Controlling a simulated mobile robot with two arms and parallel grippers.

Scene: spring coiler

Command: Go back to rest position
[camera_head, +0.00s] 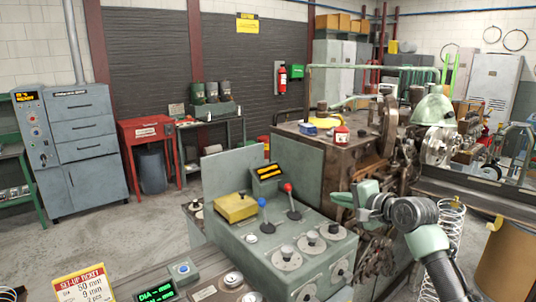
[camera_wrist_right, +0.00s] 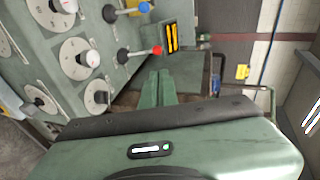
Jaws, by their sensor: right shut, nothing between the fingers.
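My right gripper (camera_head: 346,201) is in front of the coiling machine, to the right of the control console, its fingers pointing left. In the right wrist view its two green fingers (camera_wrist_right: 158,88) lie together with nothing between them. The console (camera_head: 235,230) carries a red-knobbed lever (camera_head: 288,187), a blue-knobbed lever (camera_head: 262,202) and several round dials. The red lever (camera_wrist_right: 156,50) and blue lever (camera_wrist_right: 144,7) also show beyond the fingers in the wrist view. The gripper appears apart from both levers. My left gripper is not in view.
The large coiling machine (camera_head: 310,155) stands close behind my right arm. A tall wire spring (camera_head: 450,225) stands right of the arm. A yellow box (camera_head: 236,207) sits on the console. A set-up ticket (camera_head: 82,287) stands at the lower left. Open floor (camera_head: 110,240) lies left of the console.

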